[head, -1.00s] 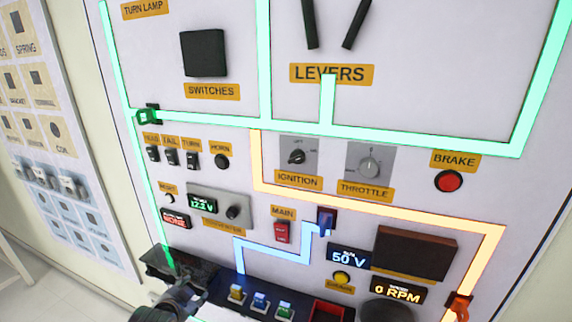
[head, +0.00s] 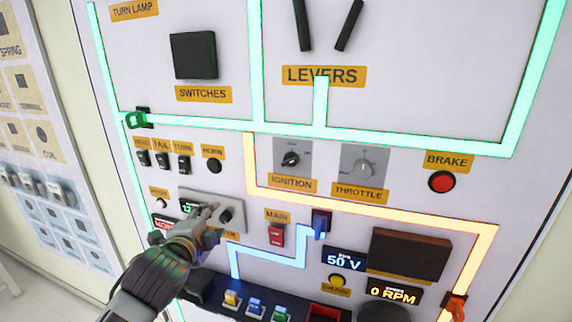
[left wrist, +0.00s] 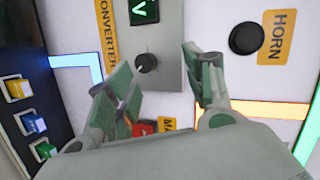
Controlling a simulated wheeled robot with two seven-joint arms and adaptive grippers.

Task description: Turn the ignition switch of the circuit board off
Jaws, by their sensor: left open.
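The ignition switch (head: 291,159) is a small black rotary knob on a grey plate, above the yellow IGNITION label (head: 292,184), in the middle of the board. My left gripper (head: 208,215) is in front of the converter panel, below and left of the ignition switch and apart from it. In the left wrist view its two fingers (left wrist: 160,85) are spread, with nothing held between them. The converter knob (left wrist: 146,62) shows beyond the gap. The ignition switch does not show clearly in the left wrist view. My right gripper is not in view.
The throttle knob (head: 364,166) is right of the ignition switch. The horn button (head: 214,165) and small toggles are to its left. The red main switch (head: 276,235) is below. A dark tray edge with coloured plugs (head: 255,305) juts out at the bottom.

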